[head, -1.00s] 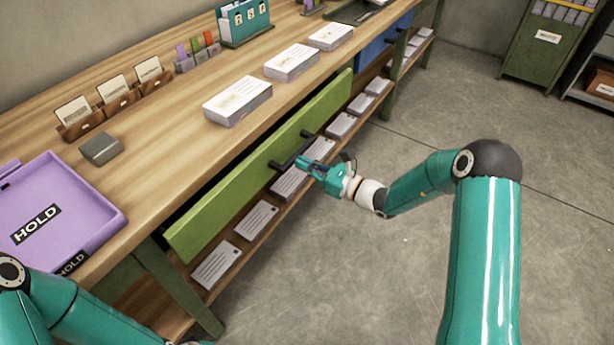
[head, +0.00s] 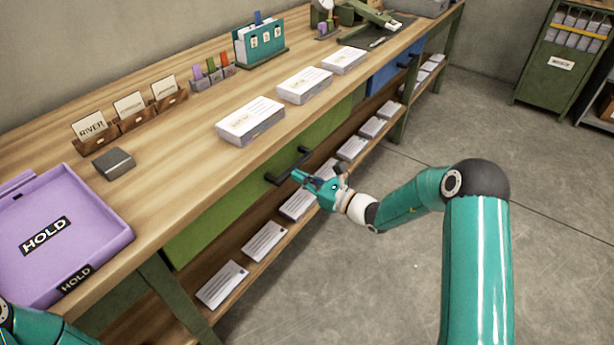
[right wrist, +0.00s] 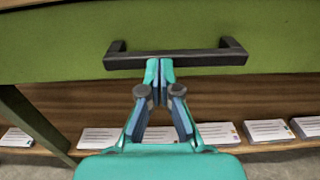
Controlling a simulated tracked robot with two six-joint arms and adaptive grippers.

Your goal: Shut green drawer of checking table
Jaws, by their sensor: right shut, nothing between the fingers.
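The green drawer (head: 215,218) sits in the front of the wooden checking table (head: 185,165). Its front lies close under the tabletop edge, and no open gap shows above it in the head view. Its dark bar handle (head: 289,165) is near the right gripper. My right gripper (head: 298,178) is shut and empty, with its fingertips at the middle of the handle. The right wrist view shows the fingertips (right wrist: 160,66) at the lower edge of the handle (right wrist: 190,60) against the green front (right wrist: 60,45); firm contact cannot be told. My left gripper is outside the view.
Paper stacks (head: 250,120) and a purple HOLD tray (head: 100,225) stand on the tabletop. A blue drawer (head: 385,75) is further right. Papers (head: 222,285) lie on the lower shelf. The concrete floor (head: 400,270) beside the table is clear.

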